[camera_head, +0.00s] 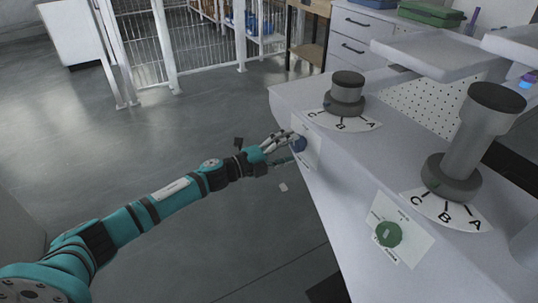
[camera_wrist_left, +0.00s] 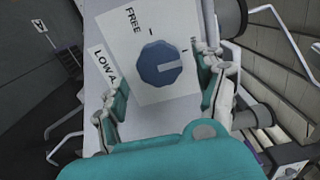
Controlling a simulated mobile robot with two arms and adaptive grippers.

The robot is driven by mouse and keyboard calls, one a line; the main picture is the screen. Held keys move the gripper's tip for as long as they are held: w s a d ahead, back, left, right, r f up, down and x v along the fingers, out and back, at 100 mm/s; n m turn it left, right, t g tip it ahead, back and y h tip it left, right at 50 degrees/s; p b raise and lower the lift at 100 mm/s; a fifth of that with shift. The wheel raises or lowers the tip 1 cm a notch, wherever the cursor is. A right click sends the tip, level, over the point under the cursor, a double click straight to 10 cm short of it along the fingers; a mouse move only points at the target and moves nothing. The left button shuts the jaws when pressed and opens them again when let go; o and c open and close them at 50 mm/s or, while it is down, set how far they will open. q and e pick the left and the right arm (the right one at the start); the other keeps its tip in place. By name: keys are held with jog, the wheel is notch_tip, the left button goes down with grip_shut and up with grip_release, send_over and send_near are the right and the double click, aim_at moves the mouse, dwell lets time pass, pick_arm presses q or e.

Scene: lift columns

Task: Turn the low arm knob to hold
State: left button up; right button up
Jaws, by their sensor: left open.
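The blue knob (camera_head: 299,143) sits on a white plate on the left side of the pale console. In the left wrist view the same knob (camera_wrist_left: 162,63) is scalloped, with a pale line pointing right. Its plate (camera_wrist_left: 128,52) reads "FREE", with tick marks beside the knob. A label starting "LOW A" (camera_wrist_left: 106,66) is partly hidden by a finger. My left gripper (camera_head: 284,145) is open right at the knob. In the wrist view its fingers (camera_wrist_left: 164,92) stand on either side of the knob, with gaps visible. My right gripper is not in view.
A green knob (camera_head: 388,234) sits on another plate on the console front. Two dark-topped controls, a short one (camera_head: 347,92) and a tall one (camera_head: 470,140), stand on A-B-C dials above. A white fence (camera_head: 205,45) is behind. The floor at left is clear.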

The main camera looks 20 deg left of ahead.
pick_arm(q)
jog(key=v, duration=0.9)
jog(key=shift+s, duration=0.2)
jog(key=shift+a, duration=0.1)
